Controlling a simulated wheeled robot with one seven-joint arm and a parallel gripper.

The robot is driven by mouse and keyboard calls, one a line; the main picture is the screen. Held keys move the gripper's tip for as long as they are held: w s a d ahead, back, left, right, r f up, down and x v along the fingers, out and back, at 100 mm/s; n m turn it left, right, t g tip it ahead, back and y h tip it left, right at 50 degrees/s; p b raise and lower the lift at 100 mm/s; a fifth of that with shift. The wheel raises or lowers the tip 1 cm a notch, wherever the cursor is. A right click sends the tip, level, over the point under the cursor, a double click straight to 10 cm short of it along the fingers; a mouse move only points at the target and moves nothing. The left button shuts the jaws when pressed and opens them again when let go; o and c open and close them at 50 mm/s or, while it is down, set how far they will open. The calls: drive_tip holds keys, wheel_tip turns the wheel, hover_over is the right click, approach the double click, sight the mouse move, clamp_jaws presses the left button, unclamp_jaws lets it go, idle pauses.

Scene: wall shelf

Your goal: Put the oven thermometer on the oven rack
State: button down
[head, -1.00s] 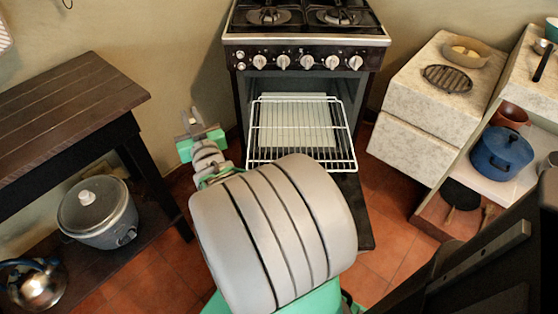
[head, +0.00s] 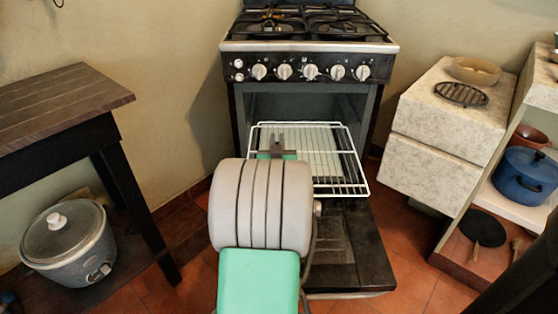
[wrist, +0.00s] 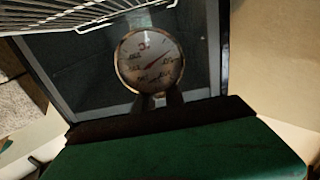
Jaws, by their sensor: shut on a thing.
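The oven thermometer (wrist: 150,62) is a round white dial with a metal rim, seen face-on in the wrist view. My gripper (wrist: 160,100) is shut on its lower edge. In the head view my gripper (head: 277,141) overlaps the left part of the oven rack, and I cannot make out the thermometer there. The oven rack (head: 345,162) is a white wire grid pulled out of the oven. In the wrist view the rack (wrist: 85,14) is at the upper left, apart from the thermometer. My arm hides the rack's front left corner.
The stove (head: 310,47) has its oven door (head: 350,245) lowered beneath the rack. A dark wooden table (head: 62,105) stands at left, with a slow cooker (head: 68,238) below it. Stone blocks (head: 435,155) and a shelf with a blue pot (head: 524,176) are at right.

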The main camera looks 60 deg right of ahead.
drive_tip(key=shift+w+d+f+b, duration=0.2)
drive_tip(key=shift+d+f, duration=0.15)
drive_tip(key=shift+f, duration=0.15)
drive_tip(key=shift+w+d+f+b, duration=0.1)
drive_tip(key=shift+w+d+f, duration=0.05)
drive_tip(key=shift+d+f, duration=0.3)
wheel_tip(320, 180, down, 4)
drive_tip(key=shift+d+r+b, duration=0.1)
drive_tip(key=shift+r+b, duration=0.1)
drive_tip(key=shift+b, duration=1)
drive_tip(key=shift+r, duration=0.2)
drive_tip(key=c, duration=1.9)
unclamp_jaws()
drive_tip(key=shift+f, duration=0.25)
drive_tip(key=o, duration=0.5)
drive_tip(key=shift+r, duration=0.1)
